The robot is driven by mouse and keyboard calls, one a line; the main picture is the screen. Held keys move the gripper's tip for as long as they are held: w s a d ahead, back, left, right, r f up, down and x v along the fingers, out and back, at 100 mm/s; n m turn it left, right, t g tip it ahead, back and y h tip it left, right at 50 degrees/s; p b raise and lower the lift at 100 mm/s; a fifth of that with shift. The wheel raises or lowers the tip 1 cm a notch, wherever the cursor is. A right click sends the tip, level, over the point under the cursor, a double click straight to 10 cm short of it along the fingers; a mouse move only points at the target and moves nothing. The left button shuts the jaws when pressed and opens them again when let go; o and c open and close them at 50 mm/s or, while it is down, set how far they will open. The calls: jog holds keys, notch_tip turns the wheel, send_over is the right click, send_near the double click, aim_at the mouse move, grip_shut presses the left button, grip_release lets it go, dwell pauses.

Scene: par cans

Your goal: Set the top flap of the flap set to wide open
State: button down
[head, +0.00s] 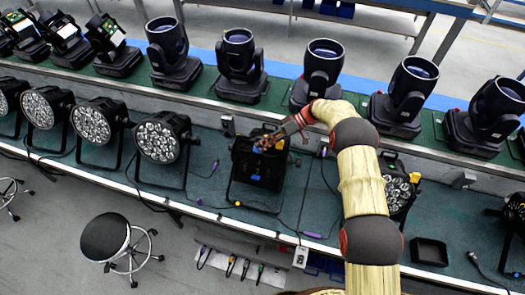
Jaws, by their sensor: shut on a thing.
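The flap set (258,172) is on the front of a black, boxy par can that stands on the green bench near the middle of the head view. My gripper (266,143) reaches in from the upper right and is at the upper edge of the flap set. It is shut on what appears to be the top flap. The fingers cover most of that flap, so its exact angle cannot be told. The lower part of the flap set faces the front edge of the bench.
Round par cans (158,142) stand in a row to the left; another (397,189) is partly behind my arm. Moving-head lights (240,67) line the bench behind. A black tray (429,251) lies at the right. Cables cross the bench front. A stool (105,238) stands on the floor.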

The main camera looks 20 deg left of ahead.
jog(key=shift+w+b, duration=0.2)
jog(key=shift+b, duration=0.1)
dwell(0.4)
jog(key=c, duration=2)
grip_release()
jog(key=shift+o, duration=0.8)
jog(key=shift+w+r, duration=0.1)
jog(key=v, duration=1.1)
jog(key=shift+w+d, duration=0.25)
jog(key=shift+w, duration=0.1)
